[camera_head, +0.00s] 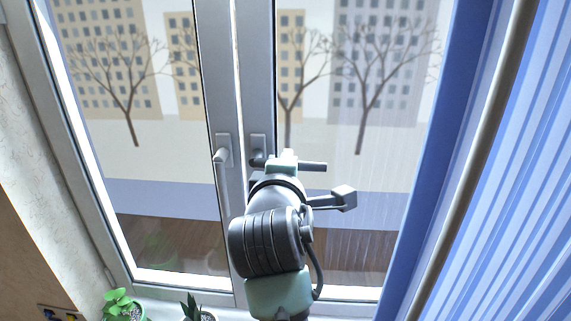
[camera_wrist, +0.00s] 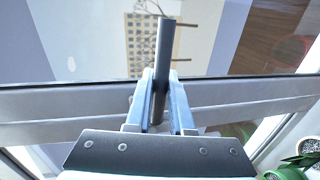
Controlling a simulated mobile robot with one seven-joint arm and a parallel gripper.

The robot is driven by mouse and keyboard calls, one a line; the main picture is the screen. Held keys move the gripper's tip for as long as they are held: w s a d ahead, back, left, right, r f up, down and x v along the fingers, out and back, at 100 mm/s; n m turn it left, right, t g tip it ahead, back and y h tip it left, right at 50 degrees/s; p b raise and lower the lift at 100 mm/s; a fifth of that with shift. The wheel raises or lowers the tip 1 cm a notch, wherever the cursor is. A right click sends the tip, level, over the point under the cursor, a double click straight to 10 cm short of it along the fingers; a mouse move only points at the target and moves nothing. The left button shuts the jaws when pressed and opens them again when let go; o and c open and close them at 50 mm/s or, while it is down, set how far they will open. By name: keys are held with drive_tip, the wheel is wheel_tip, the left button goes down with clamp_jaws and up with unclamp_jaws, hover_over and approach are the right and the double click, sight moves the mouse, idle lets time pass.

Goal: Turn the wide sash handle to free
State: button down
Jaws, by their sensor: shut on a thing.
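A dark handle (camera_head: 313,167) sits on the right sash, beside the middle post of the window. Its lever lies about level and points right from its mounting plate. My gripper (camera_head: 284,162) is at this lever, with part of the lever sticking out beyond it on the right. In the wrist view the two blue-grey fingers of my gripper (camera_wrist: 161,85) are shut on the dark lever (camera_wrist: 163,50), which runs up between them. My gripper and wrist hide part of the lever in the head view.
A lighter handle (camera_head: 222,160) on the left sash hangs downward close by. Green potted plants (camera_head: 122,306) stand on the sill at lower left. A blue curtain (camera_head: 500,190) and a pale pole (camera_head: 475,155) are on the right.

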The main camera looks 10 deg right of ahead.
drive_tip(key=shift+r, duration=0.25)
idle(0.3)
drive_tip(key=c, duration=0.8)
unclamp_jaws()
drive_tip(key=shift+f, duration=0.1)
drive_tip(key=shift+s, duration=0.1)
drive_tip(key=shift+s+a, duration=0.1)
drive_tip(key=shift+s, duration=0.2)
drive_tip(key=b+v, duration=0.4)
drive_tip(key=v, duration=0.8)
drive_tip(key=shift+a, duration=0.1)
